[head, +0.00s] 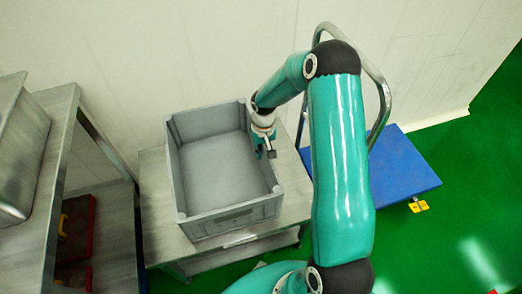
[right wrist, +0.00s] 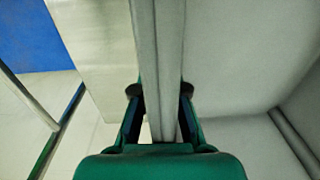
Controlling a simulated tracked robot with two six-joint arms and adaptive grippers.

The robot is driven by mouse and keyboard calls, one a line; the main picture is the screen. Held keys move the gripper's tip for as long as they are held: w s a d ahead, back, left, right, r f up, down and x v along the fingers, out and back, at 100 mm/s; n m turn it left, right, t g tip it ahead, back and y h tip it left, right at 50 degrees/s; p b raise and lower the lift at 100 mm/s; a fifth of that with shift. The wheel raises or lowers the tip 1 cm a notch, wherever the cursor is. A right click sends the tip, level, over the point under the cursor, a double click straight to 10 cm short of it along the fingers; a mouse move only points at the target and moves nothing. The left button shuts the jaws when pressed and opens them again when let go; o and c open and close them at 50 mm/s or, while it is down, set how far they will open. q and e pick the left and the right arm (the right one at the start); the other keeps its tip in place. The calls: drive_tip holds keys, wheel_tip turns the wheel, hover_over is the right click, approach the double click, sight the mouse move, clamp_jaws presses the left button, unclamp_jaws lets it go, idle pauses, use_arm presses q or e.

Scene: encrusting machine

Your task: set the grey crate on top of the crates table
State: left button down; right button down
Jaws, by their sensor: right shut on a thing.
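The grey crate (head: 224,215) is an open, empty box. It stands upright on the steel crates table (head: 160,222), seen from above in the head view. It appears to rest on the tabletop; a small gap underneath cannot be ruled out. My right gripper (head: 265,153) is at the crate's right wall. In the right wrist view my right gripper (right wrist: 161,92) has one finger on each side of the crate wall (right wrist: 158,45) and is shut on it. My left gripper is not in view.
A steel rack (head: 60,100) with a metal bin (head: 22,150) stands at the left, with red crates (head: 78,220) lower down. A blue platform cart (head: 400,170) with a tubular handle stands at the right. A pale wall is behind; green floor is open at the right.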

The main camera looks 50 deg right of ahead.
drive_tip(key=shift+w+f+b, duration=0.1)
drive_tip(key=shift+f+b, duration=0.35)
idle(0.5)
drive_tip(key=c, duration=1.2)
unclamp_jaws()
drive_tip(key=shift+c, duration=0.2)
drive_tip(key=shift+o, duration=0.5)
